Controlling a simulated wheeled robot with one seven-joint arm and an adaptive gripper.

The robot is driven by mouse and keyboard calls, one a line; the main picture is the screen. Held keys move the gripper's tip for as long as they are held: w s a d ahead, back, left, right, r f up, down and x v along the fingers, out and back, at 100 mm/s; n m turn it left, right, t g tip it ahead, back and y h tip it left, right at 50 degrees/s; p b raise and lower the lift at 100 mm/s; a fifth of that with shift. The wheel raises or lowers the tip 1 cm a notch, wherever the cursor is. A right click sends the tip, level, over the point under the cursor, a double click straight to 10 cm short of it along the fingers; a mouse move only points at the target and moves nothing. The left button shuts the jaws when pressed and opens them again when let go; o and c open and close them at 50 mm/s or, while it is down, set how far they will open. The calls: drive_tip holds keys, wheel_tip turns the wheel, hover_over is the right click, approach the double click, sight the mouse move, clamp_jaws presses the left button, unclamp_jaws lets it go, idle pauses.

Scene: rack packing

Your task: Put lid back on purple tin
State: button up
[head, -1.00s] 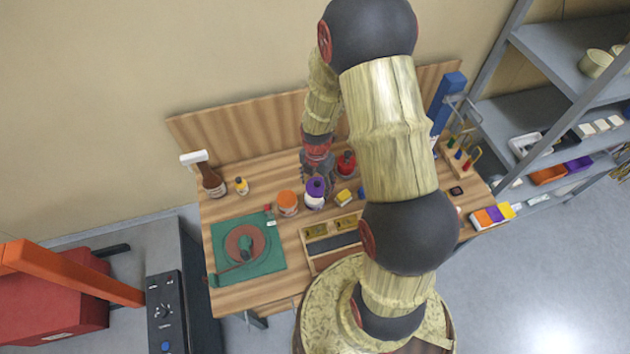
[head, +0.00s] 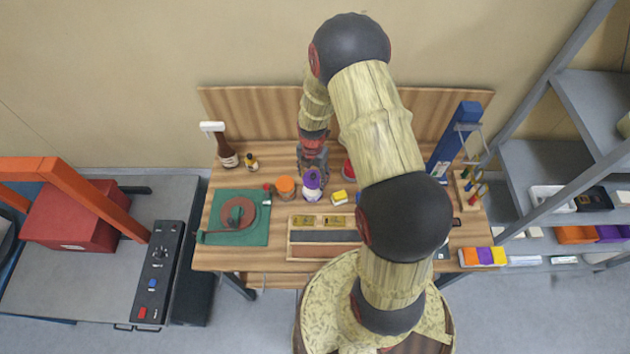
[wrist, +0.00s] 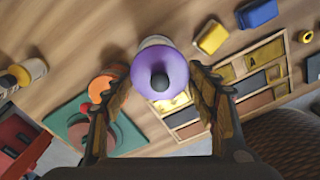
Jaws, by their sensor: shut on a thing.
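The purple lid (head: 312,178), round with a dark knob, is at the top of the white-and-purple tin (head: 311,193) on the wooden bench. My gripper (head: 312,168) is at the lid, just behind it in the head view. In the wrist view the lid (wrist: 172,84) sits between the two fingers of my gripper (wrist: 160,88), which is shut on it. A pale part of the tin (wrist: 155,41) shows past the lid's upper edge. The lid hides most of the tin there, and I cannot tell whether the lid is seated or held just above the rim.
An orange-lidded jar (head: 286,187) stands close to the left of the tin. A yellow block (head: 343,198) lies to the right, and a red item (head: 348,168) stands behind. A divided wooden tray (head: 288,243) is in front.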

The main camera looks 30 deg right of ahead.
drive_tip(key=shift+w, duration=0.3)
drive_tip(key=shift+f, duration=0.1)
drive_tip(key=shift+f+b, duration=1.25)
drive_tip(key=shift+f, duration=0.95)
drive_tip(key=shift+f+b, duration=0.7)
drive_tip(key=shift+f, duration=0.2)
drive_tip(key=shift+f+b, duration=0.15)
drive_tip(key=shift+b, duration=0.5)
drive_tip(key=o, duration=1)
drive_tip(key=shift+o, duration=0.7)
drive_tip(key=o, duration=0.4)
drive_tip(key=shift+c, duration=0.2)
